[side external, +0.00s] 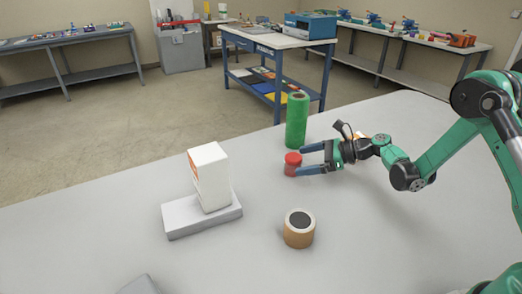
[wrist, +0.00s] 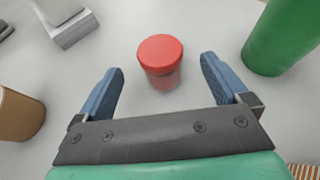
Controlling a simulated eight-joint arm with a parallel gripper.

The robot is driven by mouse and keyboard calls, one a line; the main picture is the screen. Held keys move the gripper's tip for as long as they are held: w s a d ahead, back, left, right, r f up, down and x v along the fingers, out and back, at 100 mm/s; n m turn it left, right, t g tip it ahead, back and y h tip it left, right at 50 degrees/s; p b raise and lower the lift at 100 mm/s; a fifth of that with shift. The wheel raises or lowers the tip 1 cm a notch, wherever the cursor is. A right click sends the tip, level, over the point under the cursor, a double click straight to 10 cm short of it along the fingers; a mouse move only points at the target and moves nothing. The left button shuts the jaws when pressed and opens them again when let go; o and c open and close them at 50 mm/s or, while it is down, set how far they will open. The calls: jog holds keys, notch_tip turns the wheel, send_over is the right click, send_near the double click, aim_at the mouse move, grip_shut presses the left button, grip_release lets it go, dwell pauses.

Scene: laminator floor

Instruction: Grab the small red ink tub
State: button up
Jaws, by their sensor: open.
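The small red ink tub (side external: 292,164) stands upright on the grey table, with a round red lid. In the wrist view the tub (wrist: 161,62) is just ahead of my gripper, roughly midway between the lines of the two fingers. My gripper (side external: 308,159) is open and low over the table, coming in from the right, with its blue fingertips close to the tub. In the wrist view the open gripper (wrist: 162,74) holds nothing. I cannot tell whether a finger touches the tub.
A green roll (side external: 297,120) stands behind the tub, close to my gripper. A brown roll with a dark top (side external: 299,228) stands toward the front. A white box (side external: 209,177) sits on a pale slab (side external: 202,213) at left. The table between them is clear.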

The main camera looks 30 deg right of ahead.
aim_at(286, 164)
jog(key=shift+f, duration=0.25)
jog(key=shift+w+a+f+m, duration=0.15)
jog(key=shift+w+m, duration=0.05)
jog(key=shift+m, duration=0.1)
jog(key=x, duration=0.5)
jog(key=c, duration=1.4)
